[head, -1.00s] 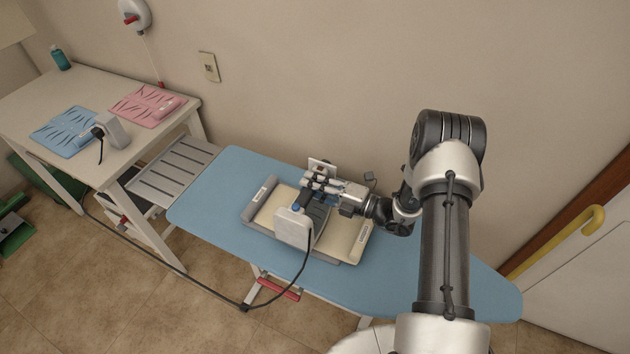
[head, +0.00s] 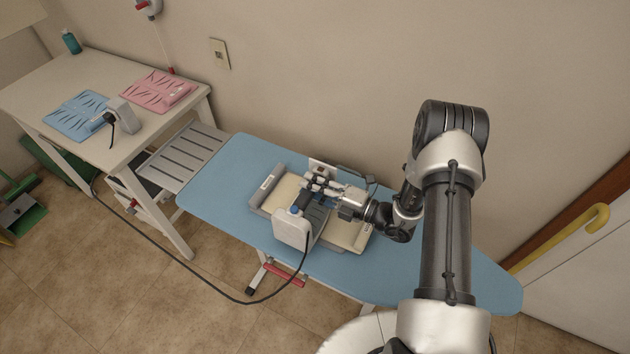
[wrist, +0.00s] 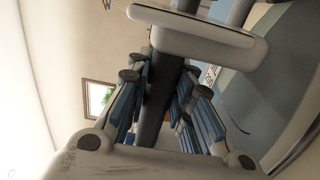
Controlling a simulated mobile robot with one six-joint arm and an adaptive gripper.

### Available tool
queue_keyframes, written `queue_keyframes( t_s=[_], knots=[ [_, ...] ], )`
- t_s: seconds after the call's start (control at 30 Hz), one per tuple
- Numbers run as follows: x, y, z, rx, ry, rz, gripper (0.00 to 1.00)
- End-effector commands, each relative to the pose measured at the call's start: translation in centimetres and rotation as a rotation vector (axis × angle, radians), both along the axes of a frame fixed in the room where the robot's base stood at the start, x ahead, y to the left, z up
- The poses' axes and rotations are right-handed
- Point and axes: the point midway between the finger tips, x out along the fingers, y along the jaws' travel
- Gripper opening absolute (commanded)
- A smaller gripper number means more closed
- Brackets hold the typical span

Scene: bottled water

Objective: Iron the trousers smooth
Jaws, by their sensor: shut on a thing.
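A flat cream piece (head: 285,190) with grey edges and a small white label at each end lies on the blue ironing board (head: 222,180). It may be the folded trousers; I cannot tell for sure. A white and grey iron (head: 292,229) with a dark handle is over its middle, near the board's front edge, and hides part of it. I cannot tell whether the iron touches the cloth. My gripper (head: 322,187) is shut on the iron's handle. In the wrist view the black handle (wrist: 163,95) lies between the blue finger pads.
A black cord (head: 262,300) runs from the iron down to the floor and left. A white table (head: 62,88) at left holds a blue creased garment (head: 76,117), a pink one (head: 155,91) and a second white appliance (head: 124,115). The wall stands close behind the board.

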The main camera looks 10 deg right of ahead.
Motion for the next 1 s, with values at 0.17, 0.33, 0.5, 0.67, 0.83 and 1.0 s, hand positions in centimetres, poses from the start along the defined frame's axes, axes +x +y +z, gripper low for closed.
queue_keyframes(
  t_s=[0.17, 0.33, 0.5, 0.67, 0.83, 1.0],
  knots=[
    [-0.9, 0.7, 0.1, 0.003, 0.004, 0.002, 0.00],
    [-1.7, 1.2, 0.2, 0.004, 0.003, 0.002, 0.00],
    [-2.2, 1.6, 0.3, 0.003, 0.001, 0.001, 0.00],
    [-2.4, 1.7, 0.3, 0.003, -0.001, 0.000, 0.00],
    [-2.1, 1.5, 0.3, 0.003, -0.004, -0.001, 0.00],
    [-1.4, 1.0, 0.2, 0.003, -0.005, -0.001, 0.00]
  ],
)
